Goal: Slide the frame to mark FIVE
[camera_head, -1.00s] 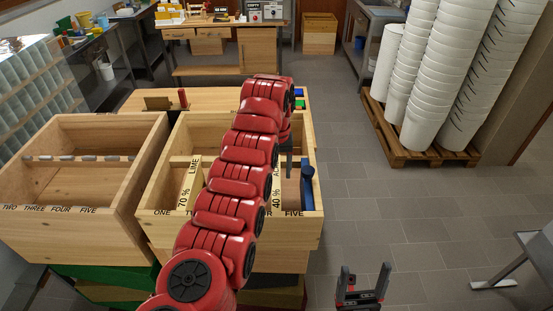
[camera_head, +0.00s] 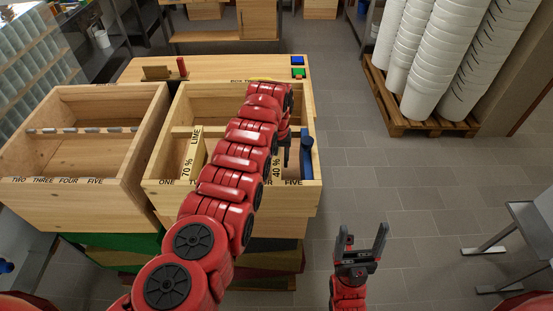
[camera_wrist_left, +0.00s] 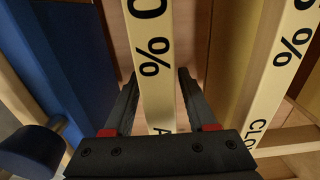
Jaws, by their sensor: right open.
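A pale frame bar marked "40 %" (camera_head: 276,168) stands in the right wooden box (camera_head: 170,181), left of the word FIVE (camera_head: 292,183) on its front rim. My left arm crosses over the box. My left gripper (camera_wrist_left: 158,85) has its fingers on both sides of a lettered bar (camera_wrist_left: 152,45); whether they press on it is unclear. Another bar marked "CLO" (camera_wrist_left: 278,75) is to its right. A "70 %" LIME bar (camera_head: 191,155) stands further left, in the head view. The marks between ONE and FIVE are mostly hidden by my arm. My right gripper (camera_head: 361,240) is open and empty, right of the box.
A blue part (camera_head: 306,155) stands at the box's right end, close to the 40 % bar. A second wooden box (camera_head: 75,212) with numbered marks is at the left. White buckets (camera_head: 425,60) stand on a pallet (camera_head: 400,120) at the right. The floor between is clear.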

